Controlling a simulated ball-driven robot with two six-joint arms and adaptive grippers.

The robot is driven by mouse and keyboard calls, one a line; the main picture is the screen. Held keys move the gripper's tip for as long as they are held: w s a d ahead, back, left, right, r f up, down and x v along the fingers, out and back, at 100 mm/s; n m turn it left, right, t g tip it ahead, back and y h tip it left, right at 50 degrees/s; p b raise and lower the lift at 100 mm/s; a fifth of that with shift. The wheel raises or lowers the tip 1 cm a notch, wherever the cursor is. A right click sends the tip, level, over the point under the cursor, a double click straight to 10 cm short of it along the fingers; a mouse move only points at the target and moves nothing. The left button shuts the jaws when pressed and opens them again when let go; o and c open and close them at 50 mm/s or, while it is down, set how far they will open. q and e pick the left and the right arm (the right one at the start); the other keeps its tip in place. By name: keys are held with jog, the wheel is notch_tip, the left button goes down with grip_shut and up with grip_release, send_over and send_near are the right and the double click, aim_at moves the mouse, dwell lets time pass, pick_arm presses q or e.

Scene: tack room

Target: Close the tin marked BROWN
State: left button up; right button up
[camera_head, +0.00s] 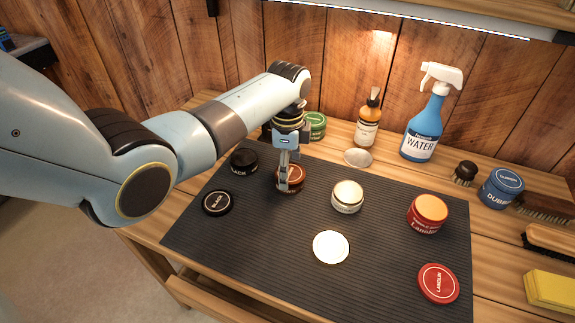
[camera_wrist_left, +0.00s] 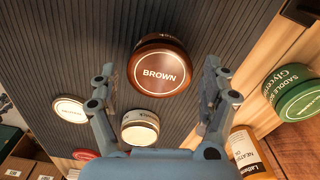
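The brown tin (camera_head: 294,184) stands near the back left of the dark ribbed mat (camera_head: 265,240). In the left wrist view its round lid (camera_wrist_left: 160,73), lettered BROWN, lies over the tin body. I cannot tell whether the lid is pressed fully down. My left gripper (camera_head: 285,178) points down at this tin, and its fingers partly hide it in the head view. In the left wrist view the fingers are spread wide, one to each side of the tin, with gaps and nothing held. My right gripper is not in view.
Other tins stand around: black (camera_head: 244,161), cream (camera_head: 347,196), red Lanolin (camera_head: 428,213), green (camera_head: 315,125) and blue Dubbin (camera_head: 503,187). Loose lids lie on the mat: black (camera_head: 217,202), white (camera_head: 330,246), red (camera_head: 438,283). A bottle (camera_head: 367,125) and water sprayer (camera_head: 425,125) stand behind.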

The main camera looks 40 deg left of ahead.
pick_arm(q)
jog(key=shift+o, duration=0.8)
jog(key=shift+r, duration=0.25)
notch_tip(320, 180, up, 12)
jog(key=shift+f, duration=0.25)
